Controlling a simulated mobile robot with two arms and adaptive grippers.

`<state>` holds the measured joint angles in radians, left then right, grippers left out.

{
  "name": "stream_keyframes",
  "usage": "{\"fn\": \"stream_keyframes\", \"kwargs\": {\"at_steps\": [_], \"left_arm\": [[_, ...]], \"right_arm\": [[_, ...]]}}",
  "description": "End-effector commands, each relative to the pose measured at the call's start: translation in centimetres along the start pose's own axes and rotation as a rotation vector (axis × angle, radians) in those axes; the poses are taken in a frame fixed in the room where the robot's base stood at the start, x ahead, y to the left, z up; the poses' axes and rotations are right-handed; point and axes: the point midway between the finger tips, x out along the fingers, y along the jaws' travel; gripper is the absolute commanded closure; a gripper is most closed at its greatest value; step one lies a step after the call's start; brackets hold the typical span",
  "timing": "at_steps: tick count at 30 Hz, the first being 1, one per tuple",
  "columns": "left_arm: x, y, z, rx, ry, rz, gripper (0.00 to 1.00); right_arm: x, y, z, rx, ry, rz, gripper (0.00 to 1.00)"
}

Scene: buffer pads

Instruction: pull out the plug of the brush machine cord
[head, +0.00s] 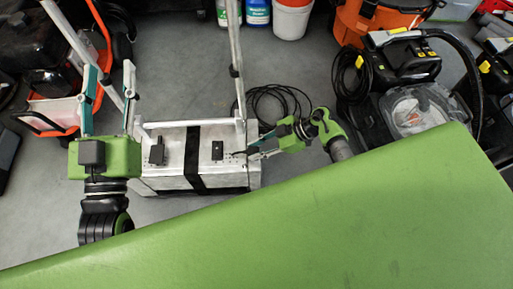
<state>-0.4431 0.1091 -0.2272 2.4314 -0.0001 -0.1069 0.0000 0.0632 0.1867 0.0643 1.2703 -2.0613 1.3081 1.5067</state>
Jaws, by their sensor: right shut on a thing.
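A silver metal box (175,178) with a black strap across it stands on the floor, left of centre. Two small black fittings (217,151) sit on its top. A black cord (272,100) lies coiled on the floor behind the box. My right gripper (250,151) reaches in from the right to the box's top right edge. It is shut on a small dark piece there, seemingly the plug, mostly hidden by the fingers. I cannot tell whether it is in a socket.
Upright silver poles (236,65) rise behind the box. An orange-framed machine (62,115) stands at left, a black machine (405,65) with hoses at right. Bottles (257,12) and a bucket (292,18) stand at the back. My green body covers the front.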

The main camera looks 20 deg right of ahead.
Motion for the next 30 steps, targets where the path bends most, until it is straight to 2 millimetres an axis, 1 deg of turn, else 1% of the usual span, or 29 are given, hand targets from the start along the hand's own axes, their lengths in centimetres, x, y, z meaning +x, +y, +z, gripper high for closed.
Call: {"fn": "stream_keyframes", "kwargs": {"at_steps": [5,6,7,8,17,20,23,26,30], "left_arm": [[0.1,0.1,-0.3,0.0,0.015,0.001,0.6],[0.1,0.1,-0.5,0.0,0.019,0.002,0.6],[0.1,0.1,-0.5,0.0,0.02,0.002,0.6],[0.1,0.1,-0.5,0.0,0.021,0.002,0.6],[0.0,0.1,-0.5,-0.002,0.019,0.001,0.6],[0.0,0.1,-0.5,-0.002,0.017,0.0,0.6],[0.0,0.0,-0.4,-0.002,0.016,0.0,0.6],[0.0,0.0,-0.4,-0.002,0.016,0.0,0.6],[0.0,0.0,-0.3,-0.001,0.015,0.0,0.6]], "right_arm": [[0.1,0.0,0.1,0.0,0.0,0.0,1.0],[0.1,0.0,0.1,0.0,0.0,0.0,0.68],[0.1,0.0,0.1,0.0,0.0,0.0,0.6],[0.1,0.0,0.1,0.0,-0.001,0.0,0.56],[0.1,0.0,0.1,0.0,-0.001,0.0,0.56],[-0.4,0.0,0.2,0.0,-0.002,0.001,0.56],[-1.6,0.0,0.3,-0.001,-0.004,0.002,0.56],[-3.5,0.0,0.3,-0.003,-0.006,0.002,0.56],[-6.7,0.0,0.3,-0.003,-0.006,0.001,0.56]]}}
